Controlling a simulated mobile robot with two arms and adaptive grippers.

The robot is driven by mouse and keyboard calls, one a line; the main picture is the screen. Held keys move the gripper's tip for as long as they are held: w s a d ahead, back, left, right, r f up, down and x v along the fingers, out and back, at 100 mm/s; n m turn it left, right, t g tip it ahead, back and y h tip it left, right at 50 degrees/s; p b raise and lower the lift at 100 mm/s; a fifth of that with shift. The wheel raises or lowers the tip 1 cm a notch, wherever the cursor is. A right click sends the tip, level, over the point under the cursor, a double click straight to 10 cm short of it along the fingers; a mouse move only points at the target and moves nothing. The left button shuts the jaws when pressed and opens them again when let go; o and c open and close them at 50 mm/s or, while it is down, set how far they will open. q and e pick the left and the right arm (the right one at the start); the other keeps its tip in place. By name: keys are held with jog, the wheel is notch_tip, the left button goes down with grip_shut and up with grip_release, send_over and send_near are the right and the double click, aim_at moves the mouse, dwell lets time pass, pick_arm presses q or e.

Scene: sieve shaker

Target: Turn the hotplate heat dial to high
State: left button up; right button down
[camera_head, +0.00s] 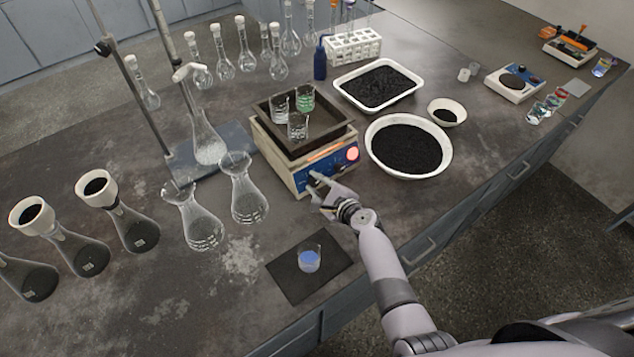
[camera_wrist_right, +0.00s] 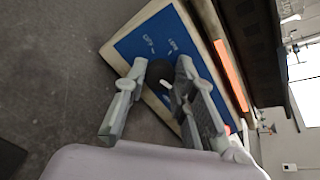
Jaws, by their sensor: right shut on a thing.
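The hotplate (camera_head: 272,150) is a cream box with a blue front panel, and it stands mid-bench with a dark square tray (camera_head: 338,133) on top. In the right wrist view the blue panel (camera_wrist_right: 150,42) shows at an angle, with small white printed labels. The heat dial (camera_wrist_right: 184,72) is a black knob with a white mark, partly covered by a finger. My right gripper (camera_head: 318,182) is at the left part of the panel. In the wrist view its fingers (camera_wrist_right: 165,88) are shut on the dial, one on each side. My left gripper is not in view.
Beakers stand in the tray. A glowing pinkish light (camera_head: 352,154) is on the panel's right. A bowl of black grains (camera_head: 440,165) is to the right. Empty flasks (camera_head: 245,195) stand to the left, and a beaker of blue liquid (camera_head: 308,258) sits on a dark mat in front.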

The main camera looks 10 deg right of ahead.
dwell(0.3)
jog(key=c, duration=1.3)
grip_release()
jog(key=shift+s, duration=0.1)
jog(key=v, duration=1.2)
jog(key=shift+f, duration=0.1)
